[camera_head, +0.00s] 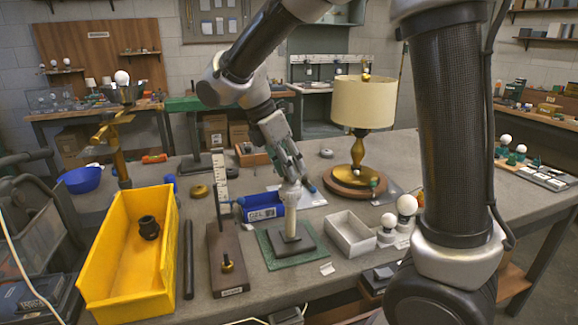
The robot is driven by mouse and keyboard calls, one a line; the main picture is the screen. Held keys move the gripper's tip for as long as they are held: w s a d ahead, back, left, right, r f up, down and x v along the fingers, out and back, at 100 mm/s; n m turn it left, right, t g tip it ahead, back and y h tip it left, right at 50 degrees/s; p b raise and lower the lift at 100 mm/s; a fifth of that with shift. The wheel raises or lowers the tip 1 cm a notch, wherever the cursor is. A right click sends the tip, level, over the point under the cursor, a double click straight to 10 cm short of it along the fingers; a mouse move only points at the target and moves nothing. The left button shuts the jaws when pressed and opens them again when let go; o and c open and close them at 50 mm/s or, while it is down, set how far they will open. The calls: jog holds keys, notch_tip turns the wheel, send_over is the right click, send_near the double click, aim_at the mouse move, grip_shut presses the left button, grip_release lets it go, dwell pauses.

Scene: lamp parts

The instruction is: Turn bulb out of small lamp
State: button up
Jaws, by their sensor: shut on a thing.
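The small lamp (291,226) stands upright on a dark square base on a green mat (268,258) near the middle of the bench. It has a pale stem and no shade. My gripper (291,180) points down at the top of the lamp from above and is shut on the bulb (290,187). The bulb is mostly hidden by the fingers. I cannot tell whether its thread is still in the socket.
A yellow bin (125,262) with a black part inside stands at the left. An open grey-white tray (351,233) and white bulbs (407,205) on holders lie right of the lamp. A big shaded lamp (363,103) stands behind. A measuring post (220,190) stands close left.

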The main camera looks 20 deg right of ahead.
jog(key=n+t, duration=0.1)
jog(key=n, duration=0.1)
jog(key=n+t, duration=0.1)
jog(key=n, duration=0.1)
jog(key=shift+s+n, duration=0.2)
jog(key=shift+n, duration=0.1)
jog(key=shift+w+n+t, duration=0.1)
jog(key=shift+n+t, duration=0.3)
jog(key=shift+n, duration=0.7)
jog(key=shift+n+y, duration=0.3)
jog(key=shift+n, duration=0.1)
jog(key=shift+o, duration=1.3)
jog(key=shift+d+n+t, duration=0.1)
jog(key=shift+n+t, duration=0.3)
jog(key=shift+n, duration=0.1)
jog(key=shift+c, duration=1.4)
jog(key=shift+r, duration=0.85)
